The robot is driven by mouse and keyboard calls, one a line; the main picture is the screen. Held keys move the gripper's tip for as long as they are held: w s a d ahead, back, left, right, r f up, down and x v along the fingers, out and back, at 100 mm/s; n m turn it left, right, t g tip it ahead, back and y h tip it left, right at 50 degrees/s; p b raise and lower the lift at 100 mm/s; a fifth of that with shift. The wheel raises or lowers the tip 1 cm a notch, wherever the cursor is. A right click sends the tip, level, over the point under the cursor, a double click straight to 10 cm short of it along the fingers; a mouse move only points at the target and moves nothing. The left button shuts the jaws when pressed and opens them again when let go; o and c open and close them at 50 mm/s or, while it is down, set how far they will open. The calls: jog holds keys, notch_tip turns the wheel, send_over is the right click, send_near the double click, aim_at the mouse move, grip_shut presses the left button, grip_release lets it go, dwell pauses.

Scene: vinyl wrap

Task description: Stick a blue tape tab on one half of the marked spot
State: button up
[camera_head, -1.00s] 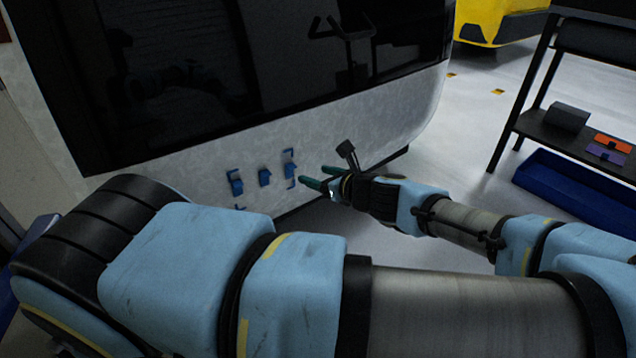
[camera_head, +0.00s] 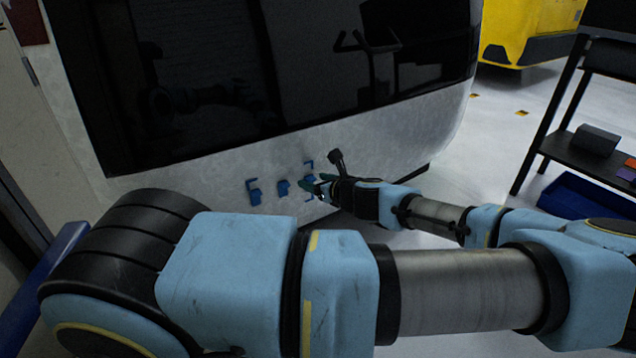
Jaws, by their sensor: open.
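Three small blue tape pieces show on the pale lower panel (camera_head: 190,165) of the vehicle. The left tab (camera_head: 255,196) and the right tab (camera_head: 309,180) sit beside thin blue corner marks (camera_head: 309,164). The middle tab (camera_head: 283,187) is between them. The fingertips overlap that tab's edge in the picture. I cannot tell whether they touch it or whether anything lies between them.
My large blue arm links cover the foreground. A black shelf (camera_head: 560,146) with a dark box (camera_head: 596,139) stands at the right, above a blue bin (camera_head: 575,196). A yellow machine (camera_head: 530,28) is behind. Open floor lies between the vehicle and shelf.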

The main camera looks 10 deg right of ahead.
grip_shut()
jog(key=c, duration=0.7)
grip_release()
grip_shut()
jog(key=shift+s+d+p, duration=0.3)
jog(key=shift+s+p, duration=0.15)
jog(key=shift+s, duration=0.25)
jog(key=s+d+p, duration=0.2)
jog(key=s, duration=0.4)
jog(key=shift+d, duration=0.3)
dwell(0.8)
jog(key=shift+s, duration=0.1)
